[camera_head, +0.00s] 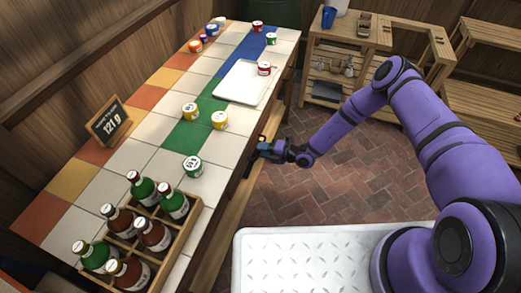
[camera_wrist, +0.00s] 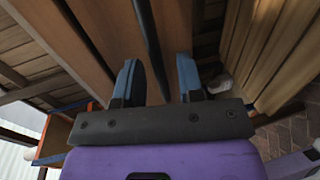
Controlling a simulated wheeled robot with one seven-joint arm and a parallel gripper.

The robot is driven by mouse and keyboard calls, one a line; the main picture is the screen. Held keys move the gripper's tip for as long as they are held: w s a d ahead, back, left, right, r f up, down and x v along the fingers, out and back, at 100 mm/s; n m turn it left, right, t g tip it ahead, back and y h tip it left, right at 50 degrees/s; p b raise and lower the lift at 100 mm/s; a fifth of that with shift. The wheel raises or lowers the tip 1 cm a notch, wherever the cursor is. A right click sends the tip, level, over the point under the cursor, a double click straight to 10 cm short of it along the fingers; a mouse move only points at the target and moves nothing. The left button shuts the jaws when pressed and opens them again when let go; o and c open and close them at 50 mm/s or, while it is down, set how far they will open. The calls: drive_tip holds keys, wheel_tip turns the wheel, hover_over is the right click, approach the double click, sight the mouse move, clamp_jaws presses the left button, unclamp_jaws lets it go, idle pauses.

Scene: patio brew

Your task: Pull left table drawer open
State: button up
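The tiled table (camera_head: 150,165) runs along the left of the head view. My gripper (camera_head: 262,147) is at its right side, just below the tabletop edge. In the wrist view a brown wooden front (camera_wrist: 98,45) with a long dark bar handle (camera_wrist: 150,45) faces my gripper (camera_wrist: 158,80). The two blue fingers are apart, one on each side of the bar, with a gap visible.
A wooden crate of bottles (camera_head: 170,255) stands at the table's near end. A white tray (camera_head: 235,90), several cans and a price sign (camera_head: 108,122) are on the tabletop. A wooden shelf unit (camera_head: 335,60) stands behind. The brick floor (camera_head: 335,185) beside the table is clear.

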drive_tip(key=shift+w+a+f, duration=0.1)
drive_tip(key=shift+w+a, duration=0.1)
drive_tip(key=shift+a, duration=0.35)
clamp_jaws()
drive_tip(key=f+v, duration=0.3)
drive_tip(key=v, duration=1.1)
drive_tip(key=d+f+v, duration=0.1)
drive_tip(key=f+v, duration=0.2)
drive_tip(key=v, duration=1)
drive_tip(key=shift+s+d+r, duration=0.15)
drive_tip(key=shift+s+d, duration=0.15)
drive_tip(key=shift+d, duration=0.15)
unclamp_jaws()
drive_tip(key=shift+d, duration=0.1)
drive_tip(key=v, duration=1)
drive_tip(key=shift+d, duration=0.3)
